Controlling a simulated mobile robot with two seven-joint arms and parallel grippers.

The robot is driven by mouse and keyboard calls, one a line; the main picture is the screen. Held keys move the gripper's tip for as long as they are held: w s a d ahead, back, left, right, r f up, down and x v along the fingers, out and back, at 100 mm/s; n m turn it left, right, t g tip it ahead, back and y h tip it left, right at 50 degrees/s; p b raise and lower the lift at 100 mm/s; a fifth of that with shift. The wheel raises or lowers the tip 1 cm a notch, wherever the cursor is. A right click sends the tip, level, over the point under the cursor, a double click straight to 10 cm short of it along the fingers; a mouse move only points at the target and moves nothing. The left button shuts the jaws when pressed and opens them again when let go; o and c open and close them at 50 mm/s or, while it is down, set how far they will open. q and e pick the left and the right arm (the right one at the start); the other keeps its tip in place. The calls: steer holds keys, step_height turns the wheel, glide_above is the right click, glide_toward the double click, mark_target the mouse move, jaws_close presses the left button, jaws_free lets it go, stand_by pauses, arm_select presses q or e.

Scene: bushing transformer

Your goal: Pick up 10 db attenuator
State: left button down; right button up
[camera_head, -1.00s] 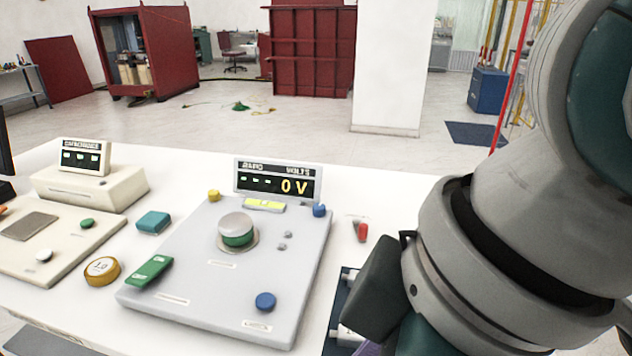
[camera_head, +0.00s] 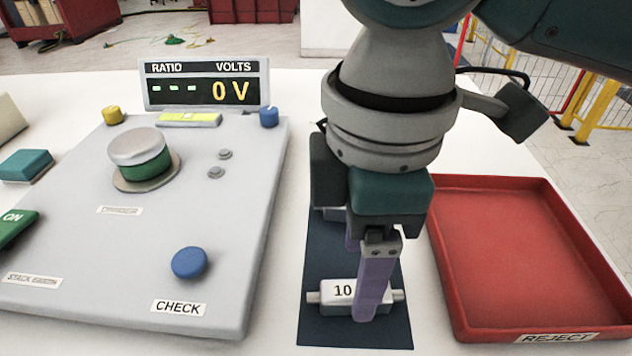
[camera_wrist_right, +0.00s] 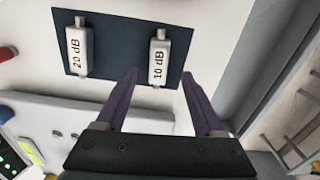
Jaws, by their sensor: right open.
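The 10 dB attenuator (camera_head: 340,290) is a small pale grey block with a connector at each end, lying on a dark blue mat (camera_head: 322,252). My right gripper (camera_head: 362,284) is open, its purple fingers pointing down over it; the near finger hides part of the block and its label. In the right wrist view the attenuator (camera_wrist_right: 158,62) shows its full "10 dB" label, lying centred just beyond the gap between the open fingertips (camera_wrist_right: 159,76). I cannot tell whether they touch it. My left gripper is not in view.
A similar 20 dB attenuator (camera_wrist_right: 79,52) lies on the same mat, mostly hidden behind my right gripper in the head view. A red REJECT tray (camera_head: 530,255) stands right of the mat. A grey console (camera_head: 235,240) with a "0 V" display (camera_head: 205,84) stands left.

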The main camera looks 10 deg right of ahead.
mark_target(335, 297)
step_height(335, 297, down, 4)
steer(key=shift+d+f, duration=0.1)
jaws_close()
stand_by(0.6)
steer(key=shift+w, duration=0.1)
